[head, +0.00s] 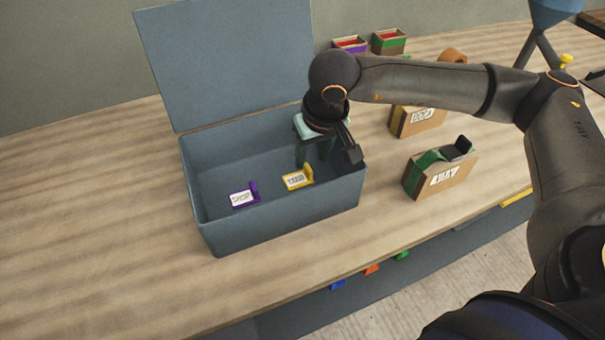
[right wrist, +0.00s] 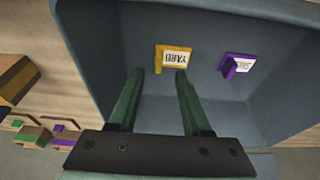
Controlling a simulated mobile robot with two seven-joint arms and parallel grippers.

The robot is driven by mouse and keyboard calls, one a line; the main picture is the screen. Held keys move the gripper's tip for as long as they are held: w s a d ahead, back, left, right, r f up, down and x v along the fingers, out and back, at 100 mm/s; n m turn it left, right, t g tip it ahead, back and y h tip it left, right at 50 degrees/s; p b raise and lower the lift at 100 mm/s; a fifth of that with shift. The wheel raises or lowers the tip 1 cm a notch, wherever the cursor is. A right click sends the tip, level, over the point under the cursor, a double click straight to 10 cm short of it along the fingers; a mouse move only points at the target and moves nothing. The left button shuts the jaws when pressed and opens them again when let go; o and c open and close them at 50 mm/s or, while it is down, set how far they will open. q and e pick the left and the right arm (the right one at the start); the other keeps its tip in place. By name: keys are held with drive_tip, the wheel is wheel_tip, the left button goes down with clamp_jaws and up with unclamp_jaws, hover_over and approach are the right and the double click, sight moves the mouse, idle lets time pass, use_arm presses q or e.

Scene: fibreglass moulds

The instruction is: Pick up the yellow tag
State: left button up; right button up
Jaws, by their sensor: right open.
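The yellow tag (head: 298,179) lies on the floor of the open blue-grey box (head: 285,219), with a white label on its face. In the right wrist view the yellow tag (right wrist: 174,57) shows just beyond the fingertips, its label reading "YARD". My right gripper (head: 325,155) is inside the box opening, a little above and to the right of the tag in the head view. In the right wrist view its green fingers (right wrist: 160,72) are apart with nothing between them. My left gripper is not in view.
A purple tag (head: 243,194) lies left of the yellow one in the box. The box lid (head: 225,65) stands open at the back. Labelled cartons (head: 441,178) stand to the right, and small crates (head: 388,42) behind. The table's left side is clear.

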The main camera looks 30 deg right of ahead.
sight(308, 168)
drive_tip(key=x, duration=0.4)
drive_tip(key=shift+w+d+f, duration=0.1)
drive_tip(key=shift+w+f, duration=0.2)
drive_tip(key=shift+f, duration=0.05)
clamp_jaws()
